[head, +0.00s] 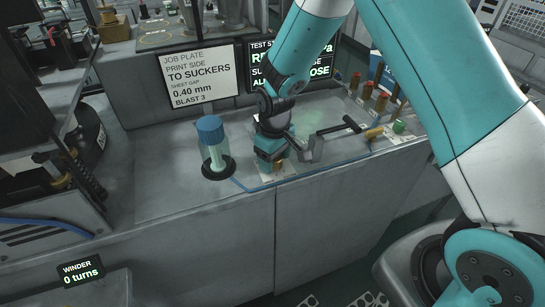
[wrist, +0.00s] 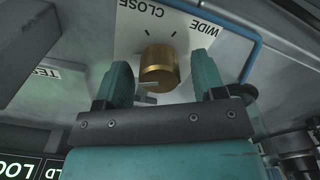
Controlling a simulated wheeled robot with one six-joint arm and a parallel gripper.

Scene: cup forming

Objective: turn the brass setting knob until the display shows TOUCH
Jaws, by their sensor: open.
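The brass setting knob (wrist: 159,68) stands on a white dial plate (wrist: 190,28) marked CLOSE and WIDE. My gripper (wrist: 161,72) is open, with one teal finger on each side of the knob. Gaps show between fingers and knob, so I see no grip. In the head view my gripper (head: 285,160) points down at the dial plate (head: 281,174) and largely hides the knob. The black display (head: 258,54) behind my arm is partly covered; its lowest line ends in "OSE". A display corner in the wrist view (wrist: 15,168) reads "LOO".
A blue-capped clear cylinder (head: 211,145) stands left of my gripper. A blue tube (head: 330,166) runs along the bench front. A job plate sign (head: 199,76) stands behind.

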